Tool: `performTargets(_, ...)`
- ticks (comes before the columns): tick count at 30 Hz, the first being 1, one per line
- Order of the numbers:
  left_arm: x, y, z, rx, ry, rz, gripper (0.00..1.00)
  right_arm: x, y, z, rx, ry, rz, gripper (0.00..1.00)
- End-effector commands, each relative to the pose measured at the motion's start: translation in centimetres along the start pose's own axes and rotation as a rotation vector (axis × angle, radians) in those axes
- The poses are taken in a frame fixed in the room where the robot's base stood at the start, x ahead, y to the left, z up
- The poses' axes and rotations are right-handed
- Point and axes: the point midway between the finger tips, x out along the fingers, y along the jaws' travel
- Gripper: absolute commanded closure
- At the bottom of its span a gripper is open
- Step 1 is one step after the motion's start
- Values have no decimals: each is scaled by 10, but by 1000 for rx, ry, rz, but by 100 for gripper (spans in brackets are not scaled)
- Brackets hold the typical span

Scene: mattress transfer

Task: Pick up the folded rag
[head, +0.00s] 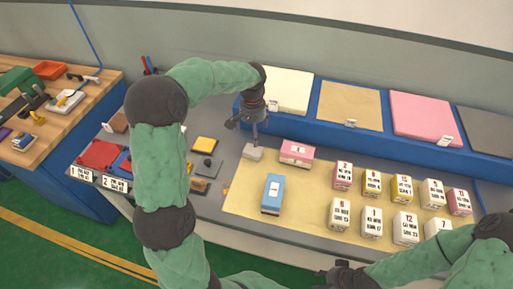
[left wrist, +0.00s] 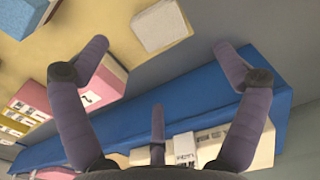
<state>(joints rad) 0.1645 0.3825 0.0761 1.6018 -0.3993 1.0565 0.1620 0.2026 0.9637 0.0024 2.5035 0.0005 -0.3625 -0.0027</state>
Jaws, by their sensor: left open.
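A small pale grey folded rag (head: 253,152) lies at the back left corner of the tan mat. In the left wrist view it is the pale block (left wrist: 161,25) at the top, beyond and between my fingertips. My left gripper (head: 246,127) is above and just behind the rag, apart from it. Its fingers (left wrist: 160,48) are spread wide in the left wrist view, with nothing between them. My right gripper (head: 342,275) is at the bottom edge of the head view, far from the rag; its fingers are too unclear to read.
A pink block (head: 297,152) stands close right of the rag, and a blue block (head: 272,194) stands in front. Several numbered boxes (head: 373,184) fill the mat's right side. A raised blue ledge (head: 305,127) with coloured pads runs behind. Yellow and dark items (head: 205,144) lie left.

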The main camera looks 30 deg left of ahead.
Motion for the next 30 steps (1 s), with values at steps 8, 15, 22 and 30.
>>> performTargets(8,42,0,1,1,-4,0,4,13,4,0,0,-1,0,60)
performTargets(15,56,0,0,0,-1,1,4,16,6,-1,0,0,0,60)
performTargets(22,89,0,1,1,-4,0,4,26,9,-1,0,0,0,60)
performTargets(30,103,0,0,0,-1,0,4,29,10,-1,0,0,0,60)
